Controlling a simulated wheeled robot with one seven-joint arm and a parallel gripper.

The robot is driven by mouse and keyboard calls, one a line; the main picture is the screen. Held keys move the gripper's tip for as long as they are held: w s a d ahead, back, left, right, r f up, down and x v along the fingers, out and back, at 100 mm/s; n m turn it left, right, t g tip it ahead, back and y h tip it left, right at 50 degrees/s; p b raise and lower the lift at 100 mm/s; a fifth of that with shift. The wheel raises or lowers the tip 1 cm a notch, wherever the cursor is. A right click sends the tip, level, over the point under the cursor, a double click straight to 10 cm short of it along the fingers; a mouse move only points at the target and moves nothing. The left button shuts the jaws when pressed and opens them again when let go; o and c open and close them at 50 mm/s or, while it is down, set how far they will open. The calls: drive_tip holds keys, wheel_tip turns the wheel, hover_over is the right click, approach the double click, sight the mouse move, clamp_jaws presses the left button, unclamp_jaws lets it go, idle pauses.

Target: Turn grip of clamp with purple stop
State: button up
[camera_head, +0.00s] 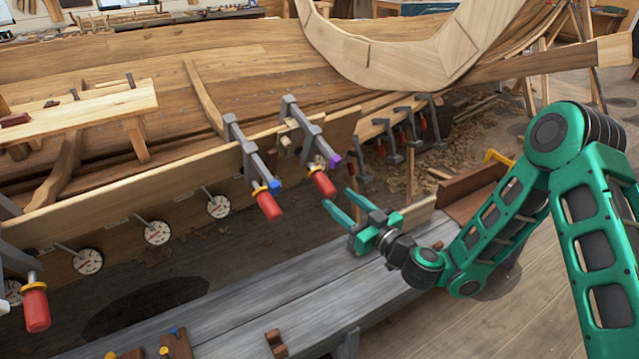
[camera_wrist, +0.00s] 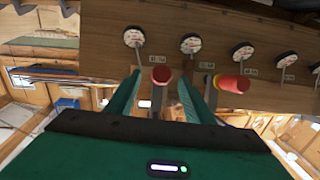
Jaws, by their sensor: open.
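The clamp with the purple stop (camera_head: 334,161) hangs over the plank's top edge, with its red grip (camera_head: 323,184) pointing down and outward. In the wrist view that red grip (camera_wrist: 161,75) appears nearly end-on between my finger lines; the purple stop is not visible there. My gripper (camera_head: 339,198) is open and empty, its green fingertips just below and right of the red grip. A small gap shows in the head view. In the wrist view my gripper (camera_wrist: 160,88) has a finger on each side of the grip.
A neighbouring clamp with a blue stop (camera_head: 274,185) and red grip (camera_head: 269,206) stands close on the left. Several dial gauges (camera_head: 218,206) line the plank (camera_head: 120,218). A grey bench (camera_head: 250,305) lies below my gripper. A curved wooden frame (camera_head: 375,65) rises behind.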

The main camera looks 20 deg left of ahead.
sight(319, 182)
drive_tip(key=shift+x, duration=5.2)
drive_tip(key=c, duration=1)
